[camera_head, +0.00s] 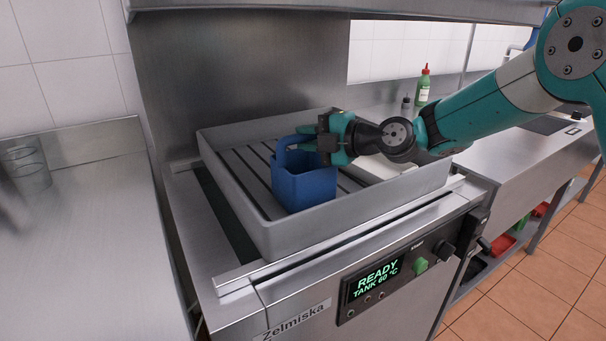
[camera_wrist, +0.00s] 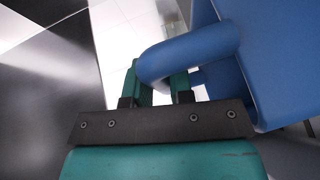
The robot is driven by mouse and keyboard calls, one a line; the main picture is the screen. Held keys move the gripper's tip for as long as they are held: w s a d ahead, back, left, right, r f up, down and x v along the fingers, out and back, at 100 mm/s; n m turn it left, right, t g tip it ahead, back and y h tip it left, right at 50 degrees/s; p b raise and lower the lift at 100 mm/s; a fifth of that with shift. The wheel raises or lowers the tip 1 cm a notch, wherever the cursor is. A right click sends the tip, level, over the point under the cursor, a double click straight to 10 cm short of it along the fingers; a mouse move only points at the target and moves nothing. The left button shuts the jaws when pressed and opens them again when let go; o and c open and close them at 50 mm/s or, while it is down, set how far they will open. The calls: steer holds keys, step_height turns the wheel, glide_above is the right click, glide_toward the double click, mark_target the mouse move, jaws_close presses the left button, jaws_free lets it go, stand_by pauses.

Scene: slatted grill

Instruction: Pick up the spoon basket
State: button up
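The spoon basket (camera_head: 304,187) is a blue, box-shaped container with a loop handle (camera_head: 290,146). It stands upright in the grey slatted tray in the head view. In the wrist view its blue wall (camera_wrist: 285,65) fills the right side, and its rounded handle (camera_wrist: 190,55) crosses in front of my fingers. My gripper (camera_head: 322,140) is at the upper part of the basket, beside the handle. In the wrist view my gripper's fingers (camera_wrist: 157,85) are apart, with the bend of the handle at their tips. The handle partly hides the right finger's tip.
The grey tray (camera_head: 340,218) has raised walls around the basket. A pale object (camera_head: 382,168) lies in it, partly behind my arm. A green bottle (camera_head: 423,88) stands on the back counter. The left counter (camera_head: 90,230) is mostly clear, with a glass-like container (camera_head: 27,168).

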jaws_close()
steer(key=shift+r, duration=0.15)
step_height(320, 180, up, 10)
steer(key=shift+f+b, duration=0.15)
steer(key=shift+b, duration=0.4)
step_height(320, 180, up, 5)
steer(key=shift+r+p, duration=0.1)
steer(key=shift+p, duration=0.75)
steer(key=shift+s+a, duration=0.1)
